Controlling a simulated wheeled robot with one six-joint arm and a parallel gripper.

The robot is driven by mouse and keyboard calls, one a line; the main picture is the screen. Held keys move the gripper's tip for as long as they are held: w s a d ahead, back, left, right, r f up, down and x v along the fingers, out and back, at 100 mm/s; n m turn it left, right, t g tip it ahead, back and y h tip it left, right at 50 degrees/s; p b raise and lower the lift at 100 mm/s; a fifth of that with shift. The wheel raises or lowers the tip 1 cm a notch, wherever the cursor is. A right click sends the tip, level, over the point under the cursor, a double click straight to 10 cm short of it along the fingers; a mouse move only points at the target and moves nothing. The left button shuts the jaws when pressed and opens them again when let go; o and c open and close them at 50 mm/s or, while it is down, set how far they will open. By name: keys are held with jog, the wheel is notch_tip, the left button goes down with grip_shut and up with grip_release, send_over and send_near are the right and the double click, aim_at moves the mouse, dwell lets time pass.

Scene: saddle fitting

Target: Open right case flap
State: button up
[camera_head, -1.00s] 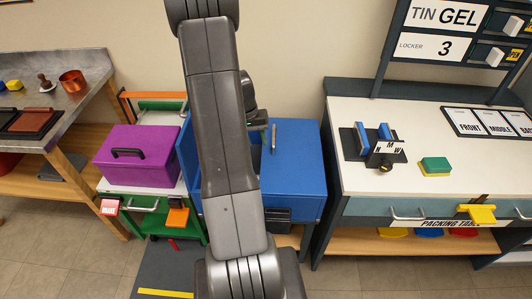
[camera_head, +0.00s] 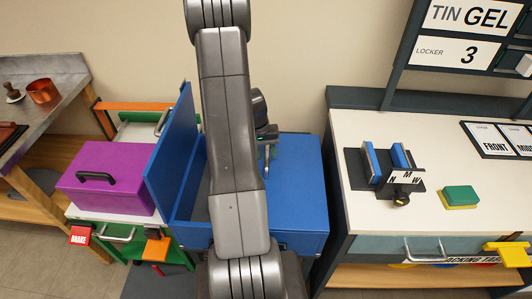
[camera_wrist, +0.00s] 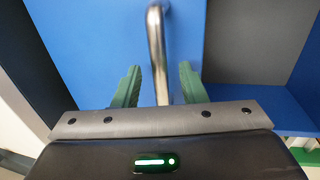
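The blue case (camera_head: 262,238) stands in the middle of the head view, partly hidden behind my arm. Its left flap (camera_head: 168,150) stands upright. Its right flap (camera_head: 300,170) lies flat over the right half. A silver bar handle (camera_wrist: 157,50) is on the right flap in the wrist view. My gripper (camera_wrist: 160,86) is open, its green fingers on either side of the bar with a gap on each side. In the head view my gripper (camera_head: 268,142) is mostly hidden behind my arm, near the flap's inner edge.
A purple box (camera_head: 110,190) with a black handle sits left of the case, close to the upright flap. The white packing table (camera_head: 430,235) stands close on the right, with a green and yellow block (camera_head: 461,196) on it. The case's grey interior (camera_wrist: 255,45) shows in the wrist view.

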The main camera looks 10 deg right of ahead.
grip_shut()
jog(key=shift+r, duration=0.1)
